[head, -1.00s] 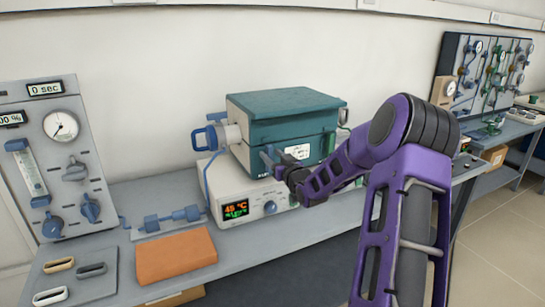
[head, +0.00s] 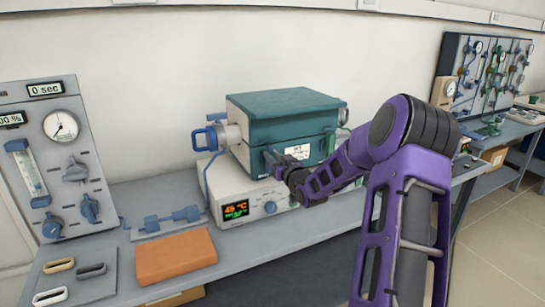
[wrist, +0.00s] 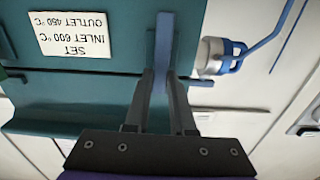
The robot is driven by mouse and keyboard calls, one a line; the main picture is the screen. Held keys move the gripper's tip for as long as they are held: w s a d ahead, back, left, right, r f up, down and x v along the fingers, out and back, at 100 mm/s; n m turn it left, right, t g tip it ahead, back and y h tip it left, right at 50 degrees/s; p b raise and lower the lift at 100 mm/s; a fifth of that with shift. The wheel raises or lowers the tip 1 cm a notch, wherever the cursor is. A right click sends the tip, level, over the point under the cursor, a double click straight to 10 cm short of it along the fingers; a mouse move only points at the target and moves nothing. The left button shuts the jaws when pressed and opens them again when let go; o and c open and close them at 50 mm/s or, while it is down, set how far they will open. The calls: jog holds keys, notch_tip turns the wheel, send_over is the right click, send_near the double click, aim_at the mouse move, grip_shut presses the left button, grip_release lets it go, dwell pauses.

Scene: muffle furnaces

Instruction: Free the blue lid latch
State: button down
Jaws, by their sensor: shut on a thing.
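The blue lid latch (wrist: 164,45) is a narrow upright bar on the front of the teal furnace (head: 290,125). In the head view the latch (head: 269,158) shows just left of my gripper (head: 281,168). In the wrist view my gripper (wrist: 162,75) has its two dark fingers on either side of the bar, shut on it. The fingers hide part of the bar. The teal lid (head: 285,101) lies flat on the furnace body, with no clear gap.
The white controller (head: 240,205) with a lit display sits under the furnace. A blue-flanged tube end (head: 207,137) sticks out at the left. An orange block (head: 176,257) lies on the grey bench. A gauge panel (head: 55,160) stands at far left.

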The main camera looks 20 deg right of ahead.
jog(key=shift+d+f+m+p, duration=0.4)
jog(key=shift+m+p, duration=0.25)
jog(key=shift+m, duration=2.3)
jog(key=shift+d+f+m+p, duration=0.4)
jog(key=shift+m+p, duration=0.2)
jog(key=shift+m, duration=2.3)
jog(key=shift+d+f+m+p, duration=0.4)
jog(key=shift+m+p, duration=0.25)
jog(key=shift+m, duration=2.3)
jog(key=c, duration=0.8)
grip_release()
jog(key=shift+o, duration=0.2)
jog(key=shift+s, duration=0.1)
